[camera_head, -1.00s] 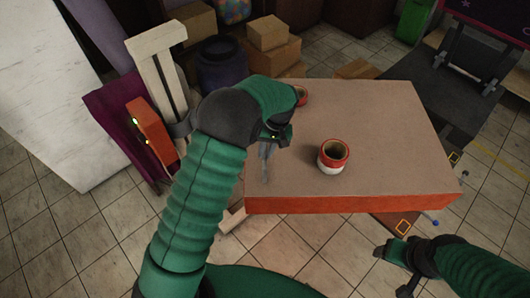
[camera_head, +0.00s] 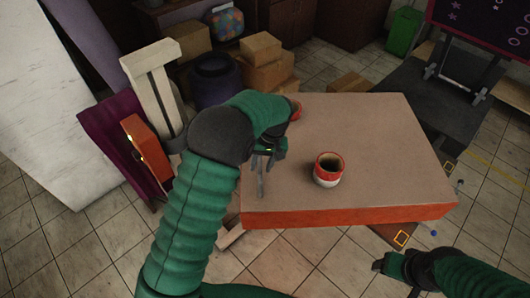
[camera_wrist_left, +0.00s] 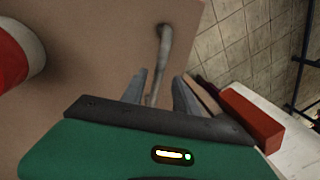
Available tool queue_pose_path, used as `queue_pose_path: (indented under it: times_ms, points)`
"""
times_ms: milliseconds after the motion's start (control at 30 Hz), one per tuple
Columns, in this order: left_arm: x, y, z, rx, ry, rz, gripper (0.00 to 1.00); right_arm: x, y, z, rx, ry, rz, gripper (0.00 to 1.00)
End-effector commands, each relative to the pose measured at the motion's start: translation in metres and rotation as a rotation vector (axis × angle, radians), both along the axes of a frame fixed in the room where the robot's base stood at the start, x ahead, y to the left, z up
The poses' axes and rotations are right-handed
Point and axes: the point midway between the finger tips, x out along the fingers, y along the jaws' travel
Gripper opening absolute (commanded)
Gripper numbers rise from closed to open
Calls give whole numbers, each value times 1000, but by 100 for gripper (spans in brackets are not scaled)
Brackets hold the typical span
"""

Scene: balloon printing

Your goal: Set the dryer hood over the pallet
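An orange box with small lights (camera_head: 146,150), possibly the dryer hood, is at the left against a pale upright stand (camera_head: 155,80). In the left wrist view an orange-red block (camera_wrist_left: 252,118) shows at the right, apart from the fingers. My left gripper (camera_head: 262,178) is over the table's left edge. Its two fingers (camera_wrist_left: 160,98) are apart, with a thin grey rod (camera_wrist_left: 165,50) showing beyond and between them; I see no grip on it. My right gripper (camera_head: 385,266) is at the lower right, its fingers unclear. I cannot surely identify the pallet.
The orange-edged table (camera_head: 390,150) holds a red-and-white cup (camera_head: 328,171) and a second red item partly hidden by my left arm. Cardboard boxes (camera_head: 265,75) and a dark barrel (camera_head: 216,80) stand behind. A dark bench (camera_head: 455,95) is right. Much of the table top is clear.

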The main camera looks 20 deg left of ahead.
Motion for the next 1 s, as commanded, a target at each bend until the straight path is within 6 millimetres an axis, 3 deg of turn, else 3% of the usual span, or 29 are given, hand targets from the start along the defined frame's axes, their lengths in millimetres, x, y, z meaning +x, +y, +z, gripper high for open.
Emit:
queue_pose_path:
  times_ms: [233, 500, 700, 1000]
  points:
    - [5, -13, 64, -1, -10, -2, 36, 0, 0, -23, 0, 0, 0, 66]
    - [10, -25, 133, 0, -4, -1, 36, 0, 0, -32, 0, 0, 0, 66]
    - [11, -28, 151, 0, -1, 0, 36, 0, 0, -33, 0, 0, 0, 66]
    - [10, -28, 152, 0, -1, 0, 36, 0, 0, -32, 0, 0, 0, 66]
